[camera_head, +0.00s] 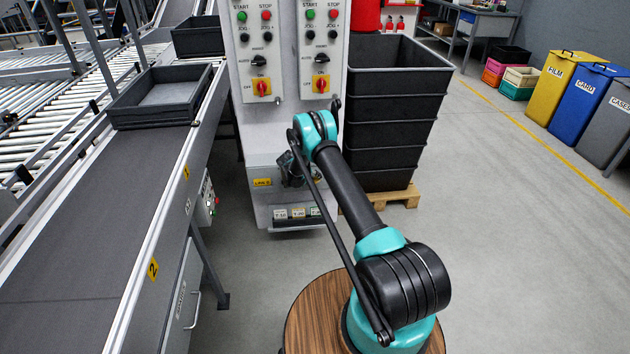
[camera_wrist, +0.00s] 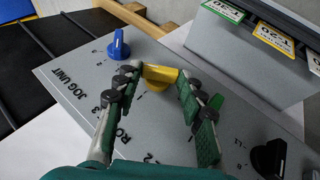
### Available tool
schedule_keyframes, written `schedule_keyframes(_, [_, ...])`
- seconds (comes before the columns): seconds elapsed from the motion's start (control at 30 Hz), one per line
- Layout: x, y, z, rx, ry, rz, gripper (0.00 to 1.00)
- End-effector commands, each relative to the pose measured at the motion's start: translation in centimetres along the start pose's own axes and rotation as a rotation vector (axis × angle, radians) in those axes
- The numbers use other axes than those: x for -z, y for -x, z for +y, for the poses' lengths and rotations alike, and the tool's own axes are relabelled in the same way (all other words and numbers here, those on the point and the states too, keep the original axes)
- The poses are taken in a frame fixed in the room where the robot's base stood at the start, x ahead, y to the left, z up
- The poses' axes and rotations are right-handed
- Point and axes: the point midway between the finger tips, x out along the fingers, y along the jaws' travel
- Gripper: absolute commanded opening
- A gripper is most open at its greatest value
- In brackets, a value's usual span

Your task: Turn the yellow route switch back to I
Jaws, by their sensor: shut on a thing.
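The yellow route switch (camera_wrist: 160,74) sits on a grey sloping panel (camera_wrist: 75,75) in the wrist view. My gripper (camera_wrist: 155,82) has its green-padded fingers on both sides of the switch's handle and is shut on it. The handle lies roughly crosswise in the picture. The lettering around the switch is partly covered by the fingers, so I cannot read which mark it points to. In the head view my gripper (camera_head: 291,172) is small and partly hidden by my arm, low at the control column; the yellow switch does not show there.
A label rack (camera_wrist: 270,35) rises beyond.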

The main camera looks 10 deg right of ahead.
Motion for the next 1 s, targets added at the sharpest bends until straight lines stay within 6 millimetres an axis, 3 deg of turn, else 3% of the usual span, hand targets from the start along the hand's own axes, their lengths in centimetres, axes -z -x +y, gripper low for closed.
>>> schedule_keyframes(0.7, [-0.01, -0.03, -0.24, -0.078, 0.033, 0.000, 0.10])
schedule_keyframes(0.73, [-0.01, -0.03, -0.24, -0.078, 0.033, 0.000, 0.43])
schedule_keyframes(0.87, [-0.01, -0.03, -0.24, -0.078, 0.033, 0.000, 0.59])
schedule_keyframes(1.0, [-0.01, -0.03, -0.23, -0.078, 0.033, 0.000, 0.60])
